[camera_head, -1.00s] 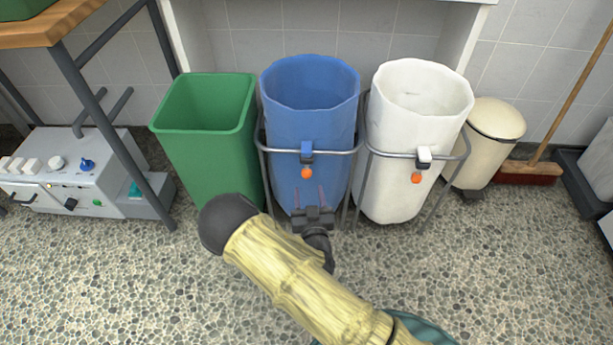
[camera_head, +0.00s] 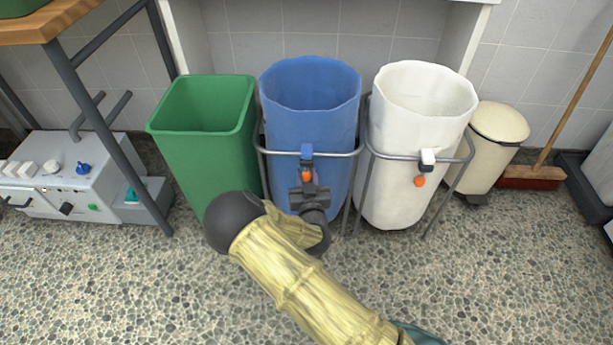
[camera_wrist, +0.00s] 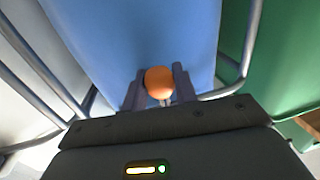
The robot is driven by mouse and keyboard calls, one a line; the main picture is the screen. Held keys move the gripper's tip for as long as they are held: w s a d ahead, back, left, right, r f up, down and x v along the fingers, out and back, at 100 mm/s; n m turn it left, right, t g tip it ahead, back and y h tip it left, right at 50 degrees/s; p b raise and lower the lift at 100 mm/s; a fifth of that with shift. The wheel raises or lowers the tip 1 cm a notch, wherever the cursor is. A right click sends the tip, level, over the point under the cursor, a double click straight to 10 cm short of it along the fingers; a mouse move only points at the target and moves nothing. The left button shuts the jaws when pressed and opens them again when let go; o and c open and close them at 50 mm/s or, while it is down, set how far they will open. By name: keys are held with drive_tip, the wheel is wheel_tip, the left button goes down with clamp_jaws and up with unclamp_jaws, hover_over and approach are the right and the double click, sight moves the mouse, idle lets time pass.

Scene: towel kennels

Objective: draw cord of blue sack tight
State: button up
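The blue sack (camera_head: 310,105) stands open-mouthed in a grey metal frame, and its side fills the middle of the wrist view (camera_wrist: 150,35). A blue cord lock (camera_head: 306,152) sits at its front by the frame's rail. An orange ball (camera_head: 306,175) hangs just below the lock. My gripper (camera_head: 307,182) reaches the ball from below. In the wrist view the ball (camera_wrist: 159,82) sits between my two dark fingers, which look closed against its sides. The cord is mostly hidden; only a small pale piece shows below the ball.
A white sack (camera_head: 415,130) with its own white lock and orange ball (camera_head: 420,181) stands close on the right. A green bin (camera_head: 205,140) stands close on the left. A cream pedal bin (camera_head: 492,150) and a broom (camera_head: 530,177) are farther right. The front floor is clear.

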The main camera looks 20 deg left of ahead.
clamp_jaws()
wheel_tip(320, 180, down, 10)
drive_tip(key=b, duration=0.3)
drive_tip(key=shift+r+b, duration=0.25)
drive_tip(key=shift+b, duration=0.1)
drive_tip(key=shift+s, duration=0.1)
drive_tip(key=o, duration=0.8)
unclamp_jaws()
drive_tip(key=shift+f, duration=0.15)
drive_tip(key=shift+c, duration=0.2)
drive_tip(key=shift+o, duration=0.2)
drive_tip(key=shift+r, duration=0.2)
drive_tip(key=p+v, duration=0.7)
drive_tip(key=v, duration=1)
drive_tip(key=shift+s, duration=0.2)
